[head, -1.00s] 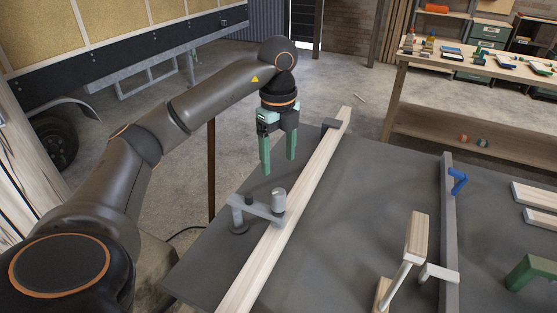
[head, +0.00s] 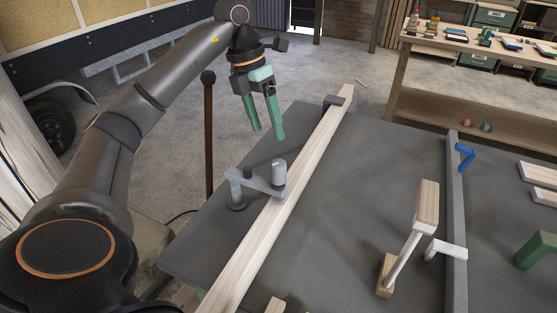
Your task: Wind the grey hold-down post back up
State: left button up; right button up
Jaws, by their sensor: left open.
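The grey hold-down (head: 257,184) stands on the dark table (head: 350,185) near its left edge. Its arm reaches over a long pale wooden beam (head: 290,200), and a cylindrical grey post (head: 279,173) stands at the arm's right end, over the beam. I cannot tell whether the post touches the beam. My left gripper (head: 266,135), with green fingers, is open and empty above and behind the hold-down, apart from it. The fingers are tilted. My right gripper is not in view.
A grey rail (head: 454,220) with a blue clamp (head: 465,156) runs along the table's right part. A wooden block on a white rod (head: 403,262) stands left of it. A green piece (head: 537,250) is at the right. A workbench (head: 480,55) stands behind.

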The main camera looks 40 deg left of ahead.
aim_at(276, 162)
pick_arm(q)
jog(key=d+f+m+b, duration=0.1)
jog(key=f+m, duration=0.2)
jog(key=m, duration=0.1)
jog(key=f+m+h+b, duration=0.1)
jog(key=f+m+b, duration=0.1)
jog(key=f+m, duration=0.2)
jog(key=w+d+f+m+t+b, duration=0.1)
jog(key=f+m, duration=0.3)
jog(key=shift+d+f+b, duration=0.2)
jog(key=shift+d+b, duration=0.1)
jog(key=shift+b, duration=0.05)
dwell(0.4)
jog(key=c, duration=0.4)
grip_shut()
